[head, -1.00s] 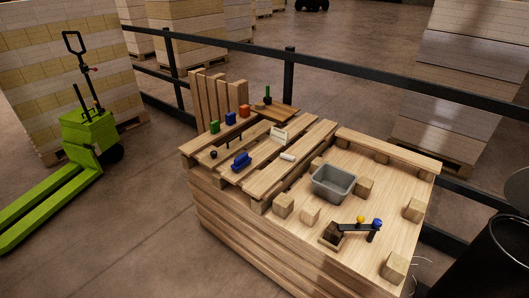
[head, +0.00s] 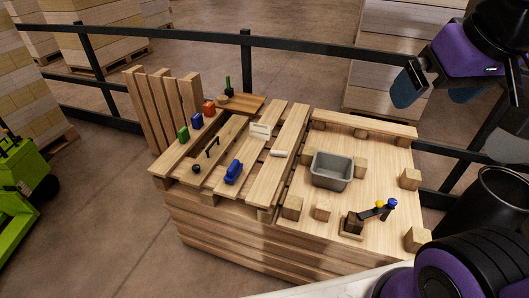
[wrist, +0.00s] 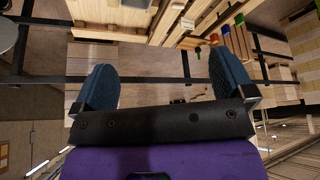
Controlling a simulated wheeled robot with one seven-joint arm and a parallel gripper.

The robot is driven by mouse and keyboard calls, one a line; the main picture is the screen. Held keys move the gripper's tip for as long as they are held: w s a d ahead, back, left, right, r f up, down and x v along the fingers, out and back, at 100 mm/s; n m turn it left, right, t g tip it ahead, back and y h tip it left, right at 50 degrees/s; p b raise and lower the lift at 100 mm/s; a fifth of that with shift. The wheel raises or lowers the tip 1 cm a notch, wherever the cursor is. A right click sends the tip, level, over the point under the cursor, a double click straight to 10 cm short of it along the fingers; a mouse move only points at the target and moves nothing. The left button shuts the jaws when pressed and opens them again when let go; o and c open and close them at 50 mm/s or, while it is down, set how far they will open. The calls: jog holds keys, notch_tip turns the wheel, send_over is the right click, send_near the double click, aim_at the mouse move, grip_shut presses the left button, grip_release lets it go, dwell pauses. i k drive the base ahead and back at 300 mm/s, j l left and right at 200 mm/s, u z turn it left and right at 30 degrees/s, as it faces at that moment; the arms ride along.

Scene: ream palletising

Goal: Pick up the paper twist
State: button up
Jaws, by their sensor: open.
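The paper twist appears to be the small white roll (head: 279,153) lying on the slatted pallet top, near the right-hand slats, in the head view. My gripper (head: 437,97) is at the upper right of the head view, raised well to the right of the roll and apart from it. Its two blue finger pads are spread with nothing between them. They also show in the wrist view, where my gripper (wrist: 165,82) is open over a distant background. I cannot make out the roll in the wrist view.
A cream block (head: 260,131), a blue object (head: 233,172) and small coloured blocks sit on the slats near the roll. A grey bin (head: 332,171) and wooden cubes stand on the right-hand top. A black railing (head: 300,47) runs behind. A black barrel (head: 492,205) stands at right.

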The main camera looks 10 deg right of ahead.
aim_at(273, 152)
jog(key=i+j+z, duration=0.35)
jog(key=j, duration=0.3)
jog(key=i+j+z, duration=0.15)
jog(key=j, duration=0.25)
jog(key=i+j+z, duration=0.15)
jog(key=j, duration=0.2)
jog(key=i+j+z, duration=0.2)
jog(key=j, duration=0.2)
jog(key=j+z, duration=0.15)
jog(key=j, duration=0.25)
